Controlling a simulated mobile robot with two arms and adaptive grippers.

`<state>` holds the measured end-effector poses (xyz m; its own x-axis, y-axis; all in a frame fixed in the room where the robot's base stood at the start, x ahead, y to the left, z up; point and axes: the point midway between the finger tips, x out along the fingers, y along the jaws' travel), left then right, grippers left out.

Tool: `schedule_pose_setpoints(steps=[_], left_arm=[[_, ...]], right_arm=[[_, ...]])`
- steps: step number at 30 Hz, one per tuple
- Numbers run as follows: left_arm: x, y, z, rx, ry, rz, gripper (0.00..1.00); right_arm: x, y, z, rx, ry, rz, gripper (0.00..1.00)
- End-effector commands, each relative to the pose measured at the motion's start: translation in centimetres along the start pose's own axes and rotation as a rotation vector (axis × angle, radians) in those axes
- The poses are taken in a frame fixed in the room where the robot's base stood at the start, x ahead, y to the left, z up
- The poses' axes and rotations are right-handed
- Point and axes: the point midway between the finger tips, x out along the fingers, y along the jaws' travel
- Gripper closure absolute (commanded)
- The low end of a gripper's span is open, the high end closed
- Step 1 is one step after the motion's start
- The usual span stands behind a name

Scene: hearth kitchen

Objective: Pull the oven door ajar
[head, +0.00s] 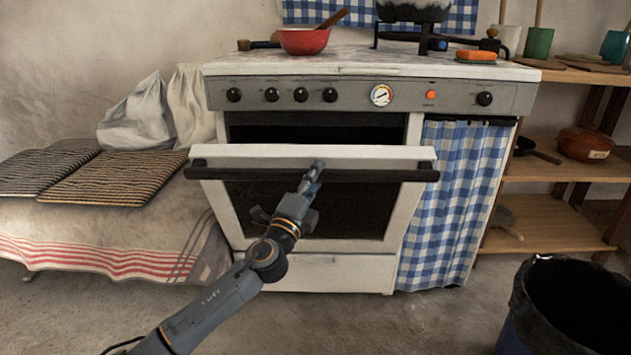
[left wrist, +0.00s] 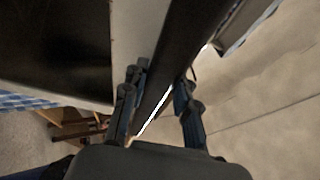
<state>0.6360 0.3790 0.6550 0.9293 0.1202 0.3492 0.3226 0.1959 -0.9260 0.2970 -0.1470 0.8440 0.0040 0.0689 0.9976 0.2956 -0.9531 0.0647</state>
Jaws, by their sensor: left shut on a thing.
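The oven door (head: 300,212) has a white frame and dark glass. It is tilted forward at the top, with a dark gap (head: 315,130) between it and the oven front. A black bar handle (head: 240,174) runs across its top. My right gripper is in neither view.
A red bowl (head: 303,41) and an orange sponge (head: 476,56) sit on the stove top. A cloth-covered bench (head: 120,220) stands left of the oven. A checked curtain (head: 450,200) hangs right of it. A black-lined bin (head: 570,305) stands front right. Floor before the oven is clear.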

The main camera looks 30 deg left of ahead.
Motion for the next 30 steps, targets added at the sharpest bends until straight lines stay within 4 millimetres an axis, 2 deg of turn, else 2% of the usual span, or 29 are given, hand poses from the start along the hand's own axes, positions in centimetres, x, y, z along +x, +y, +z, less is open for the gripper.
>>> schedule_pose_setpoints(steps=[8, 9, 12, 23, 26, 30], left_arm=[[0.0, 0.1, -0.1, -0.001, 0.004, 0.001, 1.00], [0.0, 0.0, -0.1, 0.000, 0.004, 0.001, 0.67], [0.0, 0.0, -0.1, 0.000, 0.003, 0.001, 0.47], [-0.1, -0.1, 0.1, 0.001, -0.001, -0.001, 0.47], [-0.7, 0.0, 0.0, 0.001, -0.001, 0.001, 0.47], [-2.7, 0.1, 0.0, 0.001, 0.001, 0.002, 0.47]], right_arm=[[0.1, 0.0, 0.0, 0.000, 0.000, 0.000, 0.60], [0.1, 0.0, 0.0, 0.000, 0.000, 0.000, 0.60], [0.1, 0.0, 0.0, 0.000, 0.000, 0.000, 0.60], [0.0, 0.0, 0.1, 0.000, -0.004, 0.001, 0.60], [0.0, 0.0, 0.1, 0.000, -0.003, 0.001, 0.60], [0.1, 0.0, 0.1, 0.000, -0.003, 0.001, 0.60]])
